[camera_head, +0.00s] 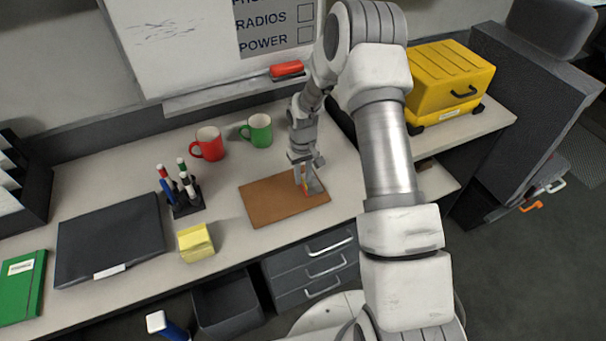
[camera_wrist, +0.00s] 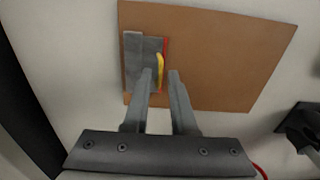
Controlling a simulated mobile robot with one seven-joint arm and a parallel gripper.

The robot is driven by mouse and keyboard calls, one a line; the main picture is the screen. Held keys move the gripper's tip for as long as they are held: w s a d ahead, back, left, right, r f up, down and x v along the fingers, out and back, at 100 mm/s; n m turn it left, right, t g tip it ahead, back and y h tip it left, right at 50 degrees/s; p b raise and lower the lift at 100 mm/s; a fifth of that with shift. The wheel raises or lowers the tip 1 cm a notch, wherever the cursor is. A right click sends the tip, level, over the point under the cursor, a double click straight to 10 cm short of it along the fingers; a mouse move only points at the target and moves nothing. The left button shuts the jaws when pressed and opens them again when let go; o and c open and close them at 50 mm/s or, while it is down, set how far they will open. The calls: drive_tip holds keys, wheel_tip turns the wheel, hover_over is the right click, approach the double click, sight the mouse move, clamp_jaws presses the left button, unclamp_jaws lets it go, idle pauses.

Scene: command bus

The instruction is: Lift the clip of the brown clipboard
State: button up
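The brown clipboard (camera_head: 270,203) lies flat on the desk; it fills the upper middle of the wrist view (camera_wrist: 220,60). Its grey metal clip (camera_wrist: 138,52) sits at one edge, with a yellow curved piece (camera_wrist: 160,68) and a red strip (camera_wrist: 166,50) along its side. In the head view the clip (camera_head: 316,187) is partly hidden by my gripper (camera_head: 305,184). My gripper points down over the clip. In the wrist view my two fingers (camera_wrist: 160,74) are apart, with a narrow empty-looking gap near the yellow piece. I cannot tell whether they touch the clip.
Red (camera_head: 208,144) and green (camera_head: 257,131) mugs stand behind the clipboard. A pen holder (camera_head: 187,205), a yellow note block (camera_head: 195,243) and a black folder (camera_head: 108,235) lie to the left. A yellow case (camera_head: 445,85) stands at the right. The desk's front edge is close to the clipboard.

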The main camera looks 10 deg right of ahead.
clamp_jaws()
